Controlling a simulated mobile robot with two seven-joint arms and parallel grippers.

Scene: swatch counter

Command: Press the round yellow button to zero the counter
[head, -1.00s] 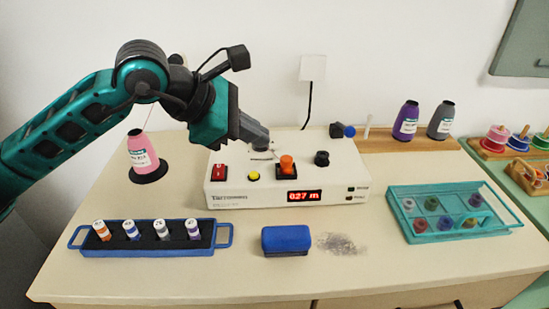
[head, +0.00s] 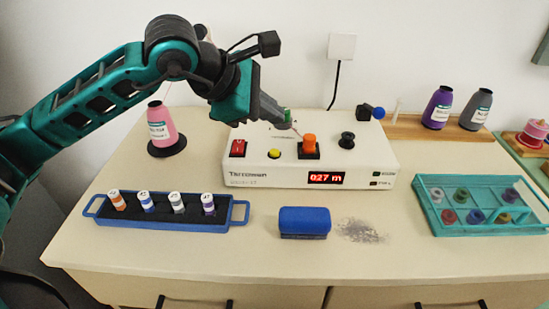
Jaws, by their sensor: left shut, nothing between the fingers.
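The round yellow button (head: 274,154) is on the front left of the white counter box (head: 270,178), between a red switch (head: 238,148) and a square-based orange knob (head: 309,143). The box's red display (head: 326,177) reads 0.27 m. My left gripper (head: 288,124) comes in from the left over the box. It is shut and empty, its tips above and behind the yellow button, apart from it. The tips look small and are hard to make out against the box. My right gripper is not in view.
A pink thread cone (head: 161,126) stands left of the box. In front are a blue tray (head: 165,217) of spools, a blue block (head: 304,222) and a grey smudge of thread. A teal tray (head: 480,228) is at the right; a black knob (head: 347,140) is on the box.

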